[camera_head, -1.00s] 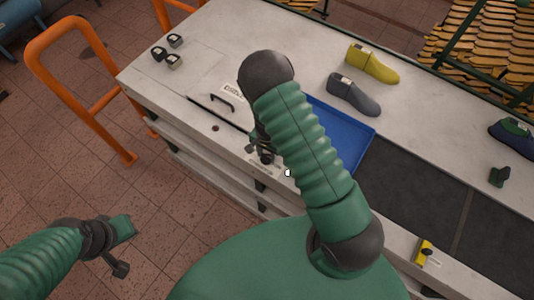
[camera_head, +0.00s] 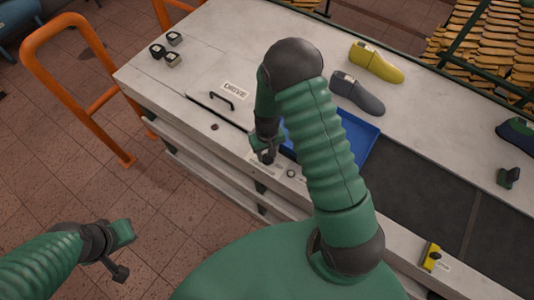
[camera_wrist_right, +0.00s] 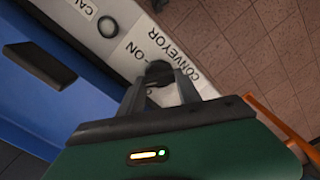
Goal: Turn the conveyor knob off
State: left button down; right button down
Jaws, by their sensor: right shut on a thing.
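The conveyor knob (camera_wrist_right: 159,70) is dark and round, in the right wrist view, on a white panel with labels reading CONVEYOR and ON. My right gripper (camera_wrist_right: 161,84) is shut on it, one finger on each side. The fingers hide part of the knob, and I cannot tell which way it points. In the head view my right gripper (camera_head: 266,153) is at the table's front edge, and the knob is hidden there. My left gripper (camera_head: 122,252) is at the lower left over the floor, away from the table; its opening is unclear.
A blue tray (camera_head: 362,148) lies beside my right arm. A grey shoe last (camera_head: 357,94) and a yellow one (camera_head: 375,62) stand behind it. A round button (camera_wrist_right: 108,27) is near the knob. The dark belt (camera_head: 425,190) runs right. An orange rail (camera_head: 75,90) stands left.

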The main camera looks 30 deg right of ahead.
jog(key=n, duration=0.3)
jog(key=shift+n+b, duration=0.35)
jog(key=shift+n, duration=1.35)
jog(key=c, duration=1.2)
grip_release()
jog(key=shift+c, duration=0.2)
jog(key=shift+o, duration=1.4)
jog(key=shift+s+r, duration=0.1)
jog(key=shift+o, duration=0.6)
jog(key=shift+s+d, duration=0.1)
